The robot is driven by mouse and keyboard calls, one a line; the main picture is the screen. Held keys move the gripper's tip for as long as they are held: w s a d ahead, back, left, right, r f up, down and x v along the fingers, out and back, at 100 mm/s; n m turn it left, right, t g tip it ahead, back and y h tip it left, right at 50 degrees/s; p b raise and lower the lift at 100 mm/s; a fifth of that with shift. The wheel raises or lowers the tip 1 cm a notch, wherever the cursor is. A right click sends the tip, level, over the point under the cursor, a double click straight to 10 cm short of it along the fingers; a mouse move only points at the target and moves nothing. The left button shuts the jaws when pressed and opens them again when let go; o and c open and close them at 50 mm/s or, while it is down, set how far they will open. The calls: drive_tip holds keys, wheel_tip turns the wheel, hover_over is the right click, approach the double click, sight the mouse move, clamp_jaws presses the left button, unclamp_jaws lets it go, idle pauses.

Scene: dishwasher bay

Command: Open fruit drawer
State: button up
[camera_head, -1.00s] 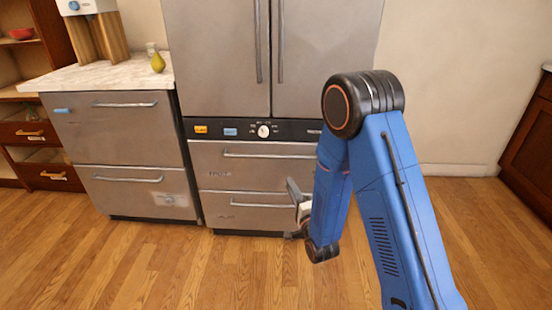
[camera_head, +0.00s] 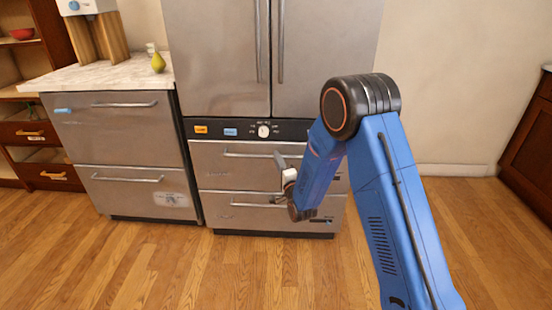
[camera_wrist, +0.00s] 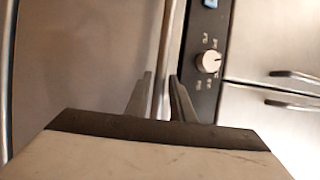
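Below the fridge's control panel are two steel drawers: an upper drawer (camera_head: 215,157) and a lower drawer (camera_head: 245,217), both shut, each with a horizontal bar handle. Their labels are too small to read, so I cannot tell which is the fruit drawer. My gripper (camera_head: 277,180) is in front of these drawers and covers part of their right side. In the wrist view its two dark fingers (camera_wrist: 160,82) stand apart with nothing held between them.
The fridge doors (camera_head: 218,60) above are shut. A control panel with a white knob (camera_head: 264,130) sits between doors and drawers. At left, a counter (camera_head: 105,75) with a pear (camera_head: 158,63) tops a two-drawer steel appliance (camera_head: 120,135). The wood floor (camera_head: 200,270) in front is clear.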

drive_tip(key=shift+x, duration=1.05)
clamp_jaws()
